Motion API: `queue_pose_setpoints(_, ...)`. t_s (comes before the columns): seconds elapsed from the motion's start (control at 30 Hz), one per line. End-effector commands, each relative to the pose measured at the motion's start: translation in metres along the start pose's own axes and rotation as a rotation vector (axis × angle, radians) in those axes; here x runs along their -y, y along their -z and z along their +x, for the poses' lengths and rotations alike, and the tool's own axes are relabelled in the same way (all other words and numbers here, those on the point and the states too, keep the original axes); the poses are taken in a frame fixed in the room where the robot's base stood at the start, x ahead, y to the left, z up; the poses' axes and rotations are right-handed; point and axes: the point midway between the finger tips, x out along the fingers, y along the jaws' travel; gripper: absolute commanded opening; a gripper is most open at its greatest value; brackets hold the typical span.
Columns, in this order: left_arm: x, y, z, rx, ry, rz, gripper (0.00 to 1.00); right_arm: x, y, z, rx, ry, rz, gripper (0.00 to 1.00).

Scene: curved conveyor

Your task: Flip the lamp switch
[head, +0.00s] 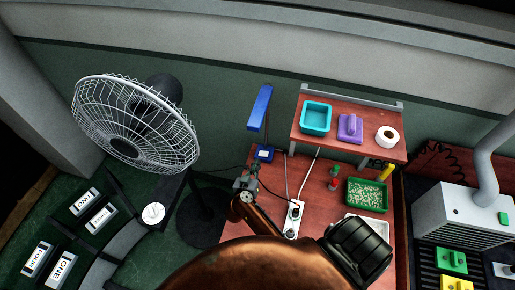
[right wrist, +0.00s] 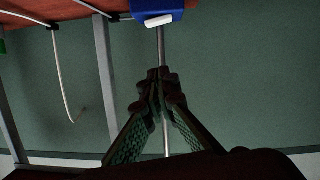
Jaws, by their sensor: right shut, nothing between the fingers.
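The blue desk lamp has its long head (head: 260,107) raised near the wall and its blue base (head: 265,154) at the left edge of the red table. In the right wrist view the blue lamp base (right wrist: 178,8) shows at the top, with a white rocker switch (right wrist: 159,20) on it. My right gripper (head: 250,178) is just in front of the base in the head view. It is shut and empty. In the wrist view its fingertips (right wrist: 160,76) point toward the switch, and a gap shows between them in the picture. My left gripper is not in view.
A power strip (head: 292,219) with cables lies right of my right gripper. A raised shelf (head: 362,150) holds a teal tray (head: 316,118), a purple item and a white roll. A green tray (head: 367,195) stands below it. A large fan (head: 135,122) stands at left.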

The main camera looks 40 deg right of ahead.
Motion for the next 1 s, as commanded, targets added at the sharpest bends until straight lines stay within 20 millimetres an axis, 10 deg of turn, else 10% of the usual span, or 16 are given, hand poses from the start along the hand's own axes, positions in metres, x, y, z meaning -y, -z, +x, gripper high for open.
queue_pose_setpoints(0.37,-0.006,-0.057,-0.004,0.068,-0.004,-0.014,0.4,0.0,-0.001,0.005,0.001,-0.002,-0.001,0.0)
queue_pose_setpoints(0.73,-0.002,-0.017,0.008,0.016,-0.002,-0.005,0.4,0.002,-0.001,0.065,-0.001,-0.001,-0.003,0.0)
queue_pose_setpoints(1.0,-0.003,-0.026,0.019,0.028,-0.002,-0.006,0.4,0.003,-0.018,0.105,0.004,0.002,-0.005,0.0)
